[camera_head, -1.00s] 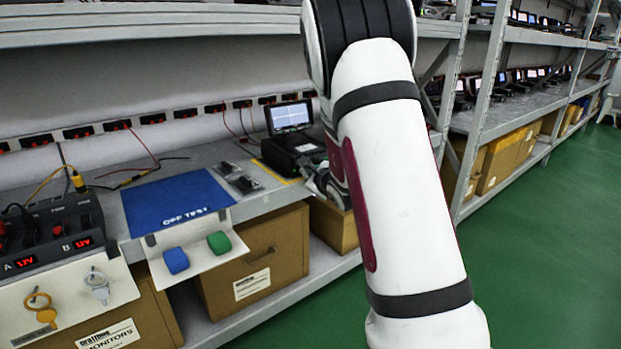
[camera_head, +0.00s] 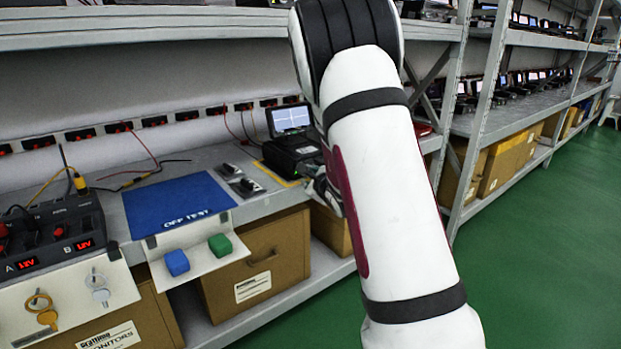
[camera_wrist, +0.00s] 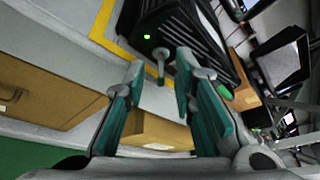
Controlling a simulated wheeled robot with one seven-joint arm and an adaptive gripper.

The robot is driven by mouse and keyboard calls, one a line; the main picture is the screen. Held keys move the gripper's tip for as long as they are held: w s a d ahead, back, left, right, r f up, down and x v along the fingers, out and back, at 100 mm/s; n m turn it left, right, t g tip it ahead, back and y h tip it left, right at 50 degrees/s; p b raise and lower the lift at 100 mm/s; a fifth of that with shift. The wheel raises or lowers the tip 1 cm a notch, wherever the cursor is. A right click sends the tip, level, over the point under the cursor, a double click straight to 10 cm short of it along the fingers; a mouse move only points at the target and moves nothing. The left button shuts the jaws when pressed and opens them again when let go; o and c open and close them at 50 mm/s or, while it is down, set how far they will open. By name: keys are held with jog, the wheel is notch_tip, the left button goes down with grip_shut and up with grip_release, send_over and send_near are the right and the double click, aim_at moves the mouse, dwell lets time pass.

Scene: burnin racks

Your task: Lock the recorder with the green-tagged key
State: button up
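The recorder (camera_head: 287,156) is a black box with a lit screen on top, at the back of the bench beside my arm. In the wrist view its dark ribbed case (camera_wrist: 172,22) shows a small green light. A small grey key-like piece (camera_wrist: 160,66) sticks out from the recorder's face. My gripper (camera_wrist: 160,70) is open, its teal fingers on either side of that piece, with visible gaps. A green patch (camera_wrist: 222,90) shows beyond the right finger; I cannot tell whether it is a tag. In the head view my arm mostly hides the gripper.
A blue mat (camera_head: 178,204) lies left of the recorder. A white ledge (camera_head: 212,262) in front carries a blue block (camera_head: 177,262) and a green block (camera_head: 220,245). A power supply (camera_head: 50,240) stands far left. Boxes (camera_head: 262,262) fill the lower shelf; green floor is clear at right.

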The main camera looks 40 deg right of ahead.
jog(key=v, duration=1.2)
dwell(0.4)
